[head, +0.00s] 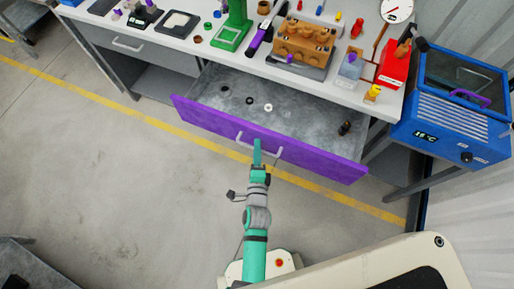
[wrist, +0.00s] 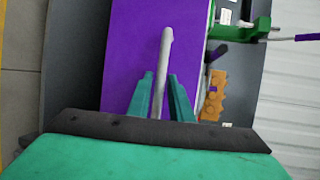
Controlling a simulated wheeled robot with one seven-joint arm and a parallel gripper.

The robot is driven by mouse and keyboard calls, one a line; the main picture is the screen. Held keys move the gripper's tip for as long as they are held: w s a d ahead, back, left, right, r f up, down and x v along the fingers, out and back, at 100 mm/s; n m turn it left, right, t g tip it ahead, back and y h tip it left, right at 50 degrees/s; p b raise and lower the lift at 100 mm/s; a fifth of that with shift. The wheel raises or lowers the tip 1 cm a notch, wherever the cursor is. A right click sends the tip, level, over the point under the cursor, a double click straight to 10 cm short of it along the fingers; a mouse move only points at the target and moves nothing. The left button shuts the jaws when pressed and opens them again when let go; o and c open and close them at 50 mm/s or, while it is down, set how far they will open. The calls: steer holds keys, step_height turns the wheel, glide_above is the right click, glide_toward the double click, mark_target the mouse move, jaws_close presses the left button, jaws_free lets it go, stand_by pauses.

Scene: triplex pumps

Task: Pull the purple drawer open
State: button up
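The purple drawer (head: 310,158) is pulled well out from under the workbench, with its grey inside showing in the head view. Its front also fills the middle of the wrist view (wrist: 130,50). The pale bar handle (head: 243,140) is on the middle of the front. In the wrist view the handle (wrist: 165,55) runs between the two teal fingers of my gripper (wrist: 161,90). A gap shows between the left finger and the bar, so the fingers look open around it. In the head view my gripper (head: 257,150) is at the handle, and its finger gap is hidden.
Small rings (head: 268,107) and a dark fitting (head: 345,128) lie in the drawer. The workbench top (head: 190,45) holds an orange pump block (head: 305,42) and tools. A blue heater box (head: 450,120) stands at the right. Open floor (head: 100,180) lies left.

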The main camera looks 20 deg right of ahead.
steer(key=v, duration=1.1)
stand_by(0.7)
steer(key=s+a+r+n+y, duration=0.2)
steer(key=s+r+n, duration=0.3)
steer(key=n, duration=0.6)
steer(key=s+a+r+n+y, duration=0.2)
steer(key=s+a+r+n, duration=0.3)
steer(key=s+n, duration=0.4)
steer(key=shift+s+a+n, duration=0.2)
steer(key=shift+s+n, duration=0.05)
steer(key=shift+n, duration=0.75)
